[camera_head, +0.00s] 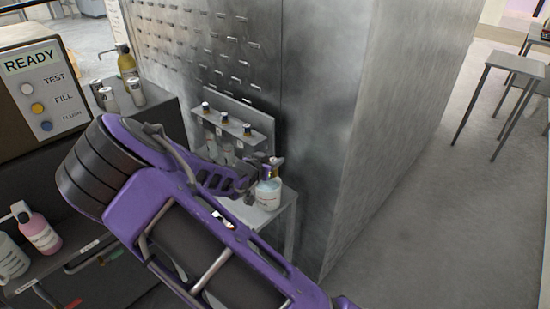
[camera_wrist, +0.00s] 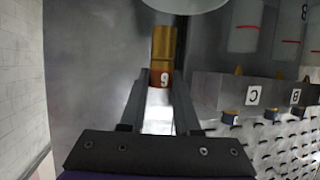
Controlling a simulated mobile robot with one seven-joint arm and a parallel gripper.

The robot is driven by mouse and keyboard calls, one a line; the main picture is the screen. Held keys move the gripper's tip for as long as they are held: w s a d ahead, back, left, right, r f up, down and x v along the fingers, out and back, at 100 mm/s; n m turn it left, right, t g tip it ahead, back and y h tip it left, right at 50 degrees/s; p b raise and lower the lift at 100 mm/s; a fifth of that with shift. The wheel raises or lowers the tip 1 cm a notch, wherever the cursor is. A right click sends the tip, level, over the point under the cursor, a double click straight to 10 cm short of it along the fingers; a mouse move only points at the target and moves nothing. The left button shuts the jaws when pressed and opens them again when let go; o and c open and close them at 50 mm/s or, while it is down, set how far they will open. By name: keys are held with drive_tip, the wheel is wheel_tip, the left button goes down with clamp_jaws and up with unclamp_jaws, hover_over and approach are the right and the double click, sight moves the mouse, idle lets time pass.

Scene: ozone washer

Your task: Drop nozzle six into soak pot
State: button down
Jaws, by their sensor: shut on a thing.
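My gripper (camera_wrist: 160,82) is shut on a small brass nozzle (camera_wrist: 164,45) with a dark orange band. The band bears a white digit that looks like a six or nine, depending on which way up it is. In the head view my gripper (camera_head: 262,170) is at a pale jar (camera_head: 268,194), which looks like the soak pot, on a small stand. The gripper is at the jar's upper part; the nozzle is hard to make out there. In the wrist view a pale rounded surface (camera_wrist: 186,5) shows just beyond the nozzle's tip, cut off by the frame.
A panel marked READY (camera_head: 32,64) and bottles (camera_head: 126,64) are at the left.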

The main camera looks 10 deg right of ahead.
drive_tip(key=shift+f+b, duration=0.65)
drive_tip(key=shift+f, duration=1.9)
drive_tip(key=c, duration=0.5)
unclamp_jaws()
drive_tip(key=shift+c, duration=0.2)
drive_tip(key=p+v, duration=0.1)
drive_tip(key=v, duration=1.6)
drive_tip(key=shift+s, duration=0.15)
drive_tip(key=shift+a+r, duration=0.1)
drive_tip(key=shift+a, duration=0.05)
